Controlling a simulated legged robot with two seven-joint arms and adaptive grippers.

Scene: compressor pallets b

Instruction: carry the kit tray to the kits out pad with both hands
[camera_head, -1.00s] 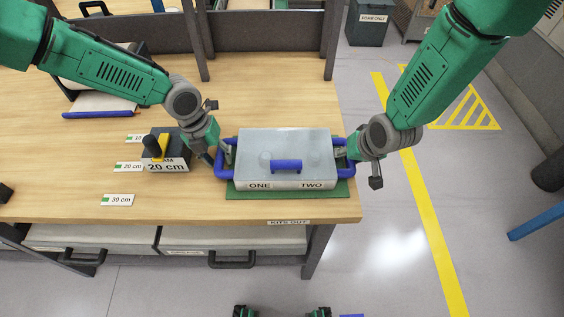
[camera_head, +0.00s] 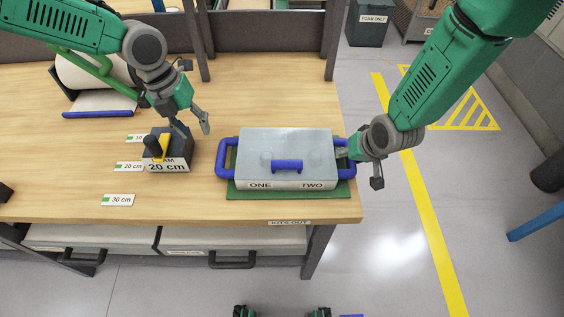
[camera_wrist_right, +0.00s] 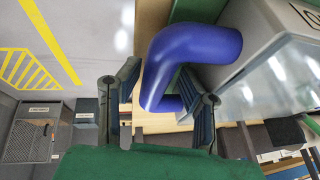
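The kit tray (camera_head: 310,146) is a grey box with a blue top handle, blue side handles and the words ONE and TWO on its front. It rests flat on the green kits out pad (camera_head: 290,194), whose edges show around it. My left gripper (camera_head: 192,126) is open and empty, above the table left of the tray and clear of its left handle. My right gripper (camera_head: 348,150) is at the tray's right handle. In the right wrist view the blue handle (camera_wrist_right: 190,55) passes between its two spread fingers (camera_wrist_right: 160,112), with a gap beside it.
A dark block marked 20 cm (camera_head: 168,166) with a yellow-and-black piece stands below my left gripper. Distance labels (camera_head: 118,200) lie left of it. A paper roll (camera_head: 100,102) is at the back left. The table's right edge is close beside the tray.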

